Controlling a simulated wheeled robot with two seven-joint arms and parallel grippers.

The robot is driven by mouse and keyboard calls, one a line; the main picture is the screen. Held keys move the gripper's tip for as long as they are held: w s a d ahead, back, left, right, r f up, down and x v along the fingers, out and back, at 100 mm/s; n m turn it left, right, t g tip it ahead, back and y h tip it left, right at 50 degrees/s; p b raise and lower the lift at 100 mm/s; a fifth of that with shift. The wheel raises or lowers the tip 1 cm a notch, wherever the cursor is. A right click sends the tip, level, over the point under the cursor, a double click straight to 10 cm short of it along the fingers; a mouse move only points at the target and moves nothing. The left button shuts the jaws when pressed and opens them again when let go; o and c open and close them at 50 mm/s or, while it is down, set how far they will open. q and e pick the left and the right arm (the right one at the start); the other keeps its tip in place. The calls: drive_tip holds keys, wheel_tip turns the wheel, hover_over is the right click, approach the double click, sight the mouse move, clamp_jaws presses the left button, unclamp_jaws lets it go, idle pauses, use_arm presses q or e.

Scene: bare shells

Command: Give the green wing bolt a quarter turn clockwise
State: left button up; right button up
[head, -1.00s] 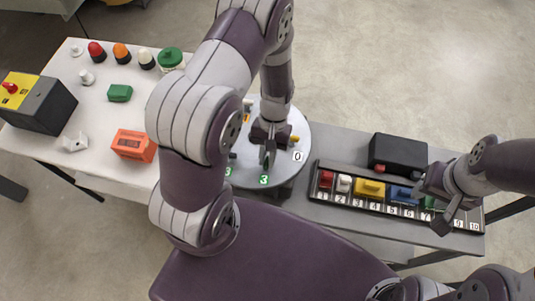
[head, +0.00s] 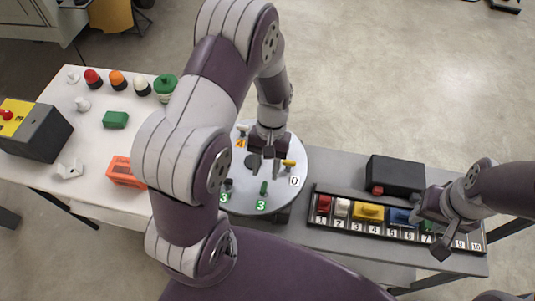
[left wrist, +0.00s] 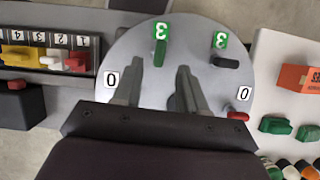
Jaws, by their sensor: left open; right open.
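The green wing bolt (head: 264,187) stands near the front rim of a round grey plate (head: 282,194), beside a green label marked 3 (head: 261,205). In the left wrist view the bolt (left wrist: 160,55) has its wing pointing roughly toward its label. My left gripper (head: 263,165) is open and empty above the plate, behind the bolt in the head view. In the left wrist view its fingers (left wrist: 170,78) are spread and apart from the bolt. My right gripper (head: 441,228) is open over the numbered rack at the right.
Other wing bolts stand on the plate: yellow (head: 288,164), white (head: 242,128), black (head: 228,184) and red (left wrist: 238,116). A numbered rack (head: 341,230) with coloured pieces and a black box (head: 396,174) are to the right. A white table (head: 88,135) with several parts is to the left.

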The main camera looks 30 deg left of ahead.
use_arm(q)
drive_tip(key=p+v, duration=0.1)
drive_tip(key=v, duration=0.7)
drive_tip(key=shift+p, duration=0.35)
drive_tip(key=shift+s, duration=0.1)
drive_tip(key=m+t+b, duration=0.2)
drive_tip(key=t+b, duration=0.3)
drive_tip(key=t, duration=0.1)
hover_over(263, 187)
drive_tip(key=shift+r+y, duration=0.25)
drive_tip(key=shift+y, duration=0.15)
